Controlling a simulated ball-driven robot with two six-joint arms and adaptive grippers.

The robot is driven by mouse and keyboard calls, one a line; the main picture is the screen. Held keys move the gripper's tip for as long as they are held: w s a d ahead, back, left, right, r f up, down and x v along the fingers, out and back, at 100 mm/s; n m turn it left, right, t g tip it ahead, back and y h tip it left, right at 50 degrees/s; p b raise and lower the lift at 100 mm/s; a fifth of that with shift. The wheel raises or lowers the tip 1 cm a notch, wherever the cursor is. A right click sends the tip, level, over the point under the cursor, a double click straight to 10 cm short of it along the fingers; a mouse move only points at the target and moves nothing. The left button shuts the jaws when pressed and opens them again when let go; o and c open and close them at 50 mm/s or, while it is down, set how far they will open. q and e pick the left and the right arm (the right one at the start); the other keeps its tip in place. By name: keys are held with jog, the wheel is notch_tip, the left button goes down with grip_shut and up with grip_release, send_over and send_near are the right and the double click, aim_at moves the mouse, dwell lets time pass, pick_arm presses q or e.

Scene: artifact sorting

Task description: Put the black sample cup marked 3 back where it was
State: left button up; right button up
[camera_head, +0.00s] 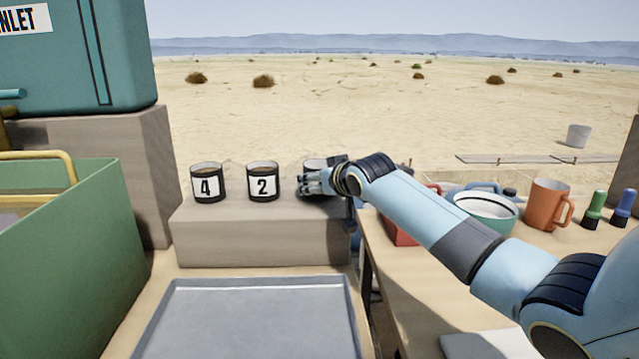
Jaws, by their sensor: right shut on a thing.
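My right gripper (318,184) is at the right end of a stone-coloured block (262,244), its fingers around a dark cup (316,163). Only the cup's rim shows; my gripper hides its label, so I cannot read its number. I cannot tell whether the cup's base touches the block. My left gripper is not in view.
A grey tray (250,283) lies in front of the block. A green bin (112,230) stands at left below a teal machine (75,60). On the right table are a white-and-teal bowl (485,208), an orange mug (546,205) and markers (594,208).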

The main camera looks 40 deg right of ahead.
jog(key=shift+f, duration=0.2)
jog(key=o, duration=1.5)
jog(key=shift+r, duration=0.15)
jog(key=shift+s+r, duration=0.25)
jog(key=p+v, duration=0.3)
jog(key=v, duration=0.8)
jog(key=shift+s+a, duration=0.1)
jog(key=shift+s, duration=0.15)
jog(key=shift+f, duration=0.1)
